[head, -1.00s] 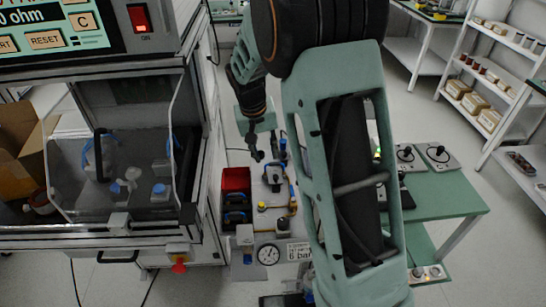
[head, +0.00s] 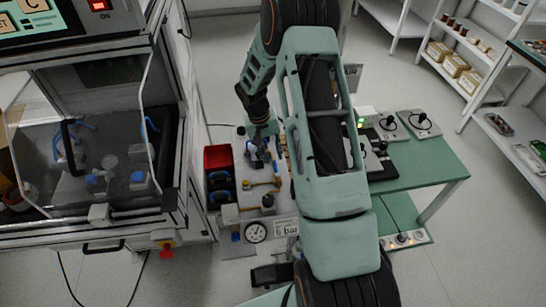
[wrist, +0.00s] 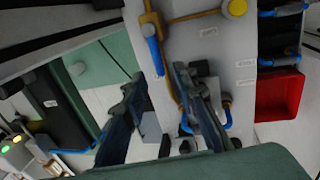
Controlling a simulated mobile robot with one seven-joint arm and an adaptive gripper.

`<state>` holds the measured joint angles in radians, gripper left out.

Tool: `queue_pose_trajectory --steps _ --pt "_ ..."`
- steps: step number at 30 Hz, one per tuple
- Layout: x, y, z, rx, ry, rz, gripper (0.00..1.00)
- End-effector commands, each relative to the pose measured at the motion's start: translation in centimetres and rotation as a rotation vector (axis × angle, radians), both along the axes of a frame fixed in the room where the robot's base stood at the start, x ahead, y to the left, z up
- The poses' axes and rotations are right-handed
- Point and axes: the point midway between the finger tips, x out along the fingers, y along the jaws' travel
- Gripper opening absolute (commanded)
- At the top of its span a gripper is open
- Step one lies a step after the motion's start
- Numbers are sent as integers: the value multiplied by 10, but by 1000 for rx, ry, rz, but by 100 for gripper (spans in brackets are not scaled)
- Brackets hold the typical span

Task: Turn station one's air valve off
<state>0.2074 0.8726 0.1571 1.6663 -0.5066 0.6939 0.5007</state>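In the wrist view a valve with a blue lever (wrist: 154,55) sits on a brass fitting (wrist: 150,20) on a pale panel (wrist: 225,45). Its lever points down the picture. My gripper (wrist: 158,80) is open, with its two dark fingers either side of the lever's lower end in the picture. I cannot tell whether they touch it. In the head view my gripper (head: 260,152) is over the panel (head: 282,208). My arm hides part of the panel there, and I cannot make out the lever clearly. The small station labels are not readable.
A round gauge (head: 256,232) and a "6 bar" sign (head: 285,226) are at the panel's near end. A red bin (head: 217,158) stands left of it, with a clear-fronted test cabinet (head: 90,165) further left. A green table (head: 430,165) with control boxes is right.

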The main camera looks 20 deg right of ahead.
Motion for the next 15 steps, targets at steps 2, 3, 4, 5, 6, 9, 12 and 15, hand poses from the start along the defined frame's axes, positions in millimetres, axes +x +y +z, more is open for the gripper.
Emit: queue_pose_trajectory --steps 2,3,4,5,6,9,12,15 --pt "-1 -2 -10 0 2 -2 27" --pt "-1 -3 -14 0 2 -1 27" --pt "-1 -4 -17 0 2 -1 27" --pt "-1 -4 -19 0 1 0 27" --pt "-1 -5 -22 0 0 0 27" --pt "-1 -5 -25 0 -1 -1 27" --pt "-1 -5 -26 0 -1 -1 27" --pt "-1 -5 -26 0 -1 -1 27"
